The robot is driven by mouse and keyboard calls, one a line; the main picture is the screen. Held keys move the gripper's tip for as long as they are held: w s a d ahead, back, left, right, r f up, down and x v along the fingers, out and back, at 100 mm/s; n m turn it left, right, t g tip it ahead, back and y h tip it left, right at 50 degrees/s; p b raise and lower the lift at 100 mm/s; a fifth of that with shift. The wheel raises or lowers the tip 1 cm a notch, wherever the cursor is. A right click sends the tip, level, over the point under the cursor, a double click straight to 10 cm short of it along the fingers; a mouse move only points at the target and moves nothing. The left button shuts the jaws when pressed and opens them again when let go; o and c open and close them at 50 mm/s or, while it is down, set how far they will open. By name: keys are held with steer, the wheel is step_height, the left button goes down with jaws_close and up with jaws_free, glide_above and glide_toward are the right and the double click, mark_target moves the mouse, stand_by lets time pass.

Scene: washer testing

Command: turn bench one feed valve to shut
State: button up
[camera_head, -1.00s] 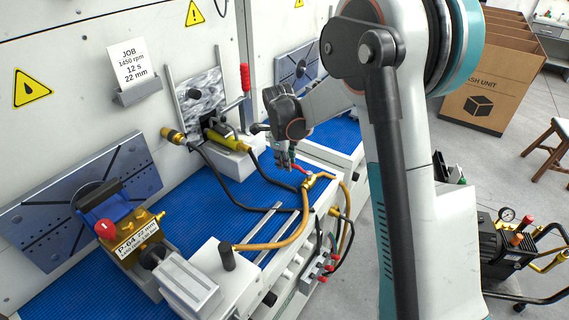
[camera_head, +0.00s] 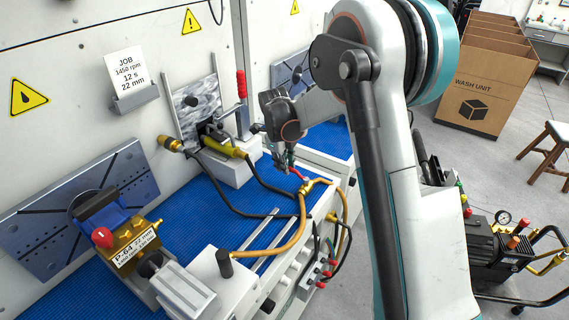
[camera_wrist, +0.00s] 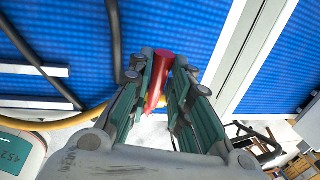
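The feed valve is a brass fitting (camera_head: 309,184) with a red lever (camera_head: 297,174), at the front right edge of the near bench. A yellow hose joins it. My gripper (camera_head: 286,169) is low over that edge, right by the lever's end. In the wrist view, the red lever (camera_wrist: 160,75) lies between the two fingers of my gripper (camera_wrist: 164,68), slanting down the picture. The fingers are close along both its sides; whether they press on it is unclear. The valve body is largely hidden there.
The blue bench mat (camera_head: 205,205) carries a brass pump part (camera_head: 132,240), metal rails and a grey vise (camera_head: 200,280). Hoses (camera_head: 245,210) loop beside my gripper. A cardboard box (camera_head: 485,85), a stool (camera_head: 550,150) and a pump cart (camera_head: 500,245) stand on the floor at right.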

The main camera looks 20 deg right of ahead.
steer(key=o, duration=0.4)
steer(key=shift+d, duration=0.1)
steer(key=shift+o, duration=0.2)
step_height(320, 180, up, 12)
steer(key=s+a, duration=0.1)
steer(key=a, duration=0.1)
steer(key=shift+s, duration=0.2)
steer(key=shift+f, duration=0.1)
